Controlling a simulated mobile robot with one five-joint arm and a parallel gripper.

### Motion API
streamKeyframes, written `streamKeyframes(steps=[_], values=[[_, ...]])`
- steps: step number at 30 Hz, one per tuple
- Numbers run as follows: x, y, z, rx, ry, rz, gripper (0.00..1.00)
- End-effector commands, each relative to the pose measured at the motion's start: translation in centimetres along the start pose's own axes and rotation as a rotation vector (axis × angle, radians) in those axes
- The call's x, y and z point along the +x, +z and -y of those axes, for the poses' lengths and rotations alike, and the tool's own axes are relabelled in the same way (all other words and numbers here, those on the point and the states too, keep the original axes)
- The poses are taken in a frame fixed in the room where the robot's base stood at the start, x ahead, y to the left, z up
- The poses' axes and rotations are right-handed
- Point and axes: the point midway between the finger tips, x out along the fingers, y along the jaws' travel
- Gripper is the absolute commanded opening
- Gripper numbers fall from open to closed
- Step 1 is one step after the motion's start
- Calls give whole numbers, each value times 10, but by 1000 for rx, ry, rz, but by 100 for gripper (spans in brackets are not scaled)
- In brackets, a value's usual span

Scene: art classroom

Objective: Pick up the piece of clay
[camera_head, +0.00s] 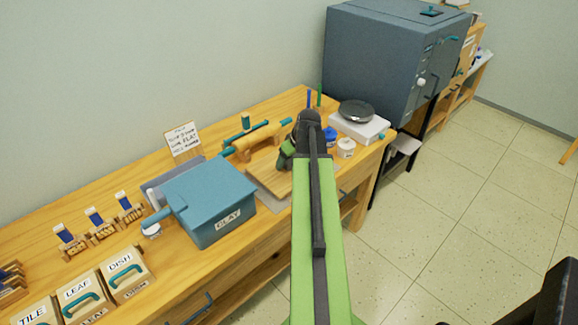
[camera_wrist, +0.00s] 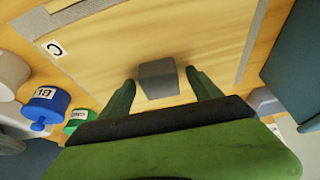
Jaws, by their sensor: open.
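The piece of clay (camera_wrist: 158,79) is a small grey block on a wooden board (camera_wrist: 180,35) in the wrist view. My gripper (camera_wrist: 161,78) is open, with its two green fingers on either side of the clay. I cannot tell how high the fingertips are above the board. In the head view my gripper (camera_head: 287,150) is over the board (camera_head: 268,178), and my arm hides the clay.
A blue box labelled CLAY (camera_head: 208,195) stands left of the board. A rolling pin (camera_head: 255,139) lies behind it. A white jar (camera_head: 346,147), a blue-lidded jar (camera_wrist: 45,104), a green-lidded jar (camera_wrist: 77,121) and a scale (camera_head: 358,122) stand to the right in the head view.

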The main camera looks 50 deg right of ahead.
Motion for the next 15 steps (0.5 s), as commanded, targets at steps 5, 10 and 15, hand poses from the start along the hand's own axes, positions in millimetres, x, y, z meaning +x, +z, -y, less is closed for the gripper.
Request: streamKeyframes(steps=[5, 10, 15], values=[[-1, 0, 0, 0, 0, 0, 56], [-1, 0, 0, 1, 0, 0, 33], [-1, 0, 0, 1, 0, 0, 11]])
